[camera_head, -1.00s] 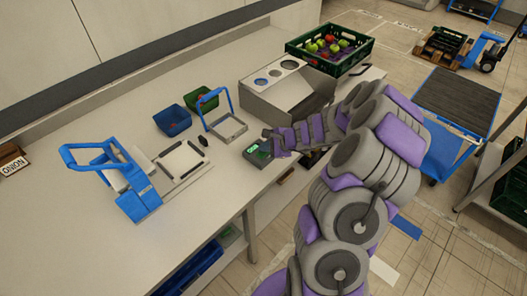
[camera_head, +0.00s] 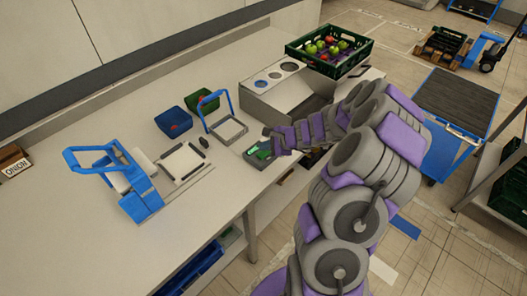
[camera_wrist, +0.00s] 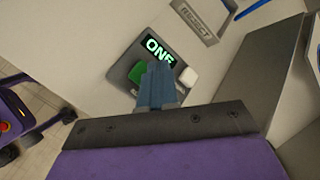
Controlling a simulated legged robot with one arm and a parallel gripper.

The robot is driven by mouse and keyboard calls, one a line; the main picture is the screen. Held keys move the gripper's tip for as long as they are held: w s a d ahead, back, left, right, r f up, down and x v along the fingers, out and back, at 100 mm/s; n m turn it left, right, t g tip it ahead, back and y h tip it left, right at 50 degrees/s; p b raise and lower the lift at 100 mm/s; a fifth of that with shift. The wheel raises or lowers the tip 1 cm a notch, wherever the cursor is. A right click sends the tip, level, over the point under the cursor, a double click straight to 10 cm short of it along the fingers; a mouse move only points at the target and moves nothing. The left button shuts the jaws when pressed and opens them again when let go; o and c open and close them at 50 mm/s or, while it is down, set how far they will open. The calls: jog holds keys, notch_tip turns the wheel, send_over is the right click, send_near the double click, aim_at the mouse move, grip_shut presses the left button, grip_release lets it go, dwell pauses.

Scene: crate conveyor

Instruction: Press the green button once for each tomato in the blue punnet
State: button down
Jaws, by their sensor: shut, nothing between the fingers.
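The blue punnet (camera_head: 174,122) stands on the bench left of centre in the head view. A red patch shows inside it, too small to count as tomatoes. The grey button box (camera_wrist: 118,75) sits near the bench's front edge. It carries a green button (camera_wrist: 137,73), a white button (camera_wrist: 188,77) and a display (camera_wrist: 158,48) reading "ONE". My gripper (camera_wrist: 157,68) is shut and empty over the box. Its fingertips are between the two buttons in the wrist view and partly cover the green button's right side. I cannot tell whether they touch it.
A green punnet (camera_head: 203,99) stands behind the blue one. A blue-handled frame (camera_head: 224,127) is beside the box; the wrist view shows a "REJECT" label. A blue-handled device (camera_head: 141,203) stands at left. A green crate (camera_head: 327,66) of fruit is at the back right.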

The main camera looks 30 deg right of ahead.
aim_at(266, 154)
jog(key=shift+r, duration=0.1)
notch_tip(266, 154, up, 5)
jog(key=p, duration=0.4)
dwell(0.9)
